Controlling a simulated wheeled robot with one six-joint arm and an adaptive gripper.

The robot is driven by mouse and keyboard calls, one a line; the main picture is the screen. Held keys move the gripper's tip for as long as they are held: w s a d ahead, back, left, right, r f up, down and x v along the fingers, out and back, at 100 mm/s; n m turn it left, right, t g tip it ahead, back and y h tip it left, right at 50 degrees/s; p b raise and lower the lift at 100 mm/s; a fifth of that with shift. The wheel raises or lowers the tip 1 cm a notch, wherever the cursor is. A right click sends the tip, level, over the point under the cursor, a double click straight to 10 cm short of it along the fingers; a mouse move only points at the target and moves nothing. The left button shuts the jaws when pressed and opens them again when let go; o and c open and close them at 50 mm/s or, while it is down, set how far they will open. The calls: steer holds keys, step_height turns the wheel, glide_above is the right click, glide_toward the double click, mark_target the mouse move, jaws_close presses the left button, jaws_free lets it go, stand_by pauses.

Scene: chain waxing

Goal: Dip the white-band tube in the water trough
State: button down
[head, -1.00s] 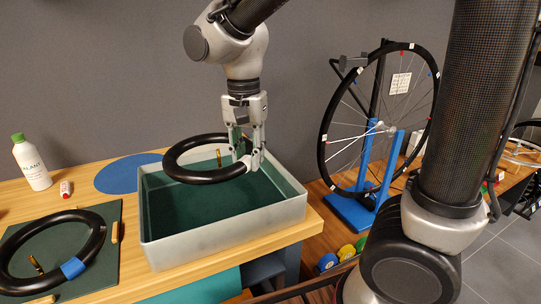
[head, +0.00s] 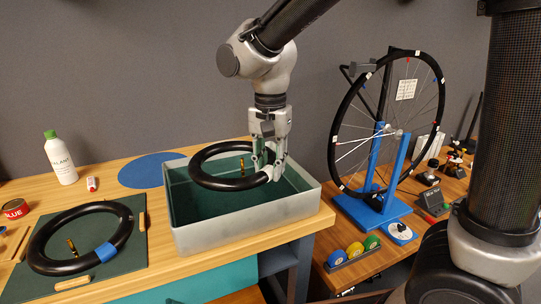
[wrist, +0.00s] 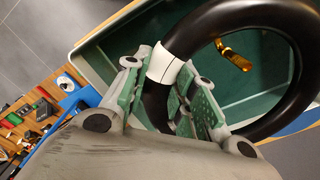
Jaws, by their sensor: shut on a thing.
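My gripper (head: 270,170) points down and is shut on the black white-band tube (head: 196,170), near its right side. In the wrist view the white band (wrist: 163,65) shows beside the fingers, and the tube (wrist: 225,12) curves away beyond them. The tube is held roughly level over the water trough (head: 245,231), a pale-walled box with a dark green inside. A brass valve stem (wrist: 234,55) sticks out on the ring's inner side. The tube appears near rim height; I cannot tell whether it touches water.
Left of the trough, a blue-band tube (head: 48,236) lies on a green mat (head: 125,262). A white bottle (head: 62,163) and a red tin (head: 15,209) stand near. A wheel on a blue stand (head: 372,211) is at the right. A blue disc (head: 140,172) lies bare behind.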

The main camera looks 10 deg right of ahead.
steer(key=shift+f, duration=4.75)
steer(key=shift+r, duration=0.1)
stand_by(0.7)
steer(key=shift+r, duration=6.45)
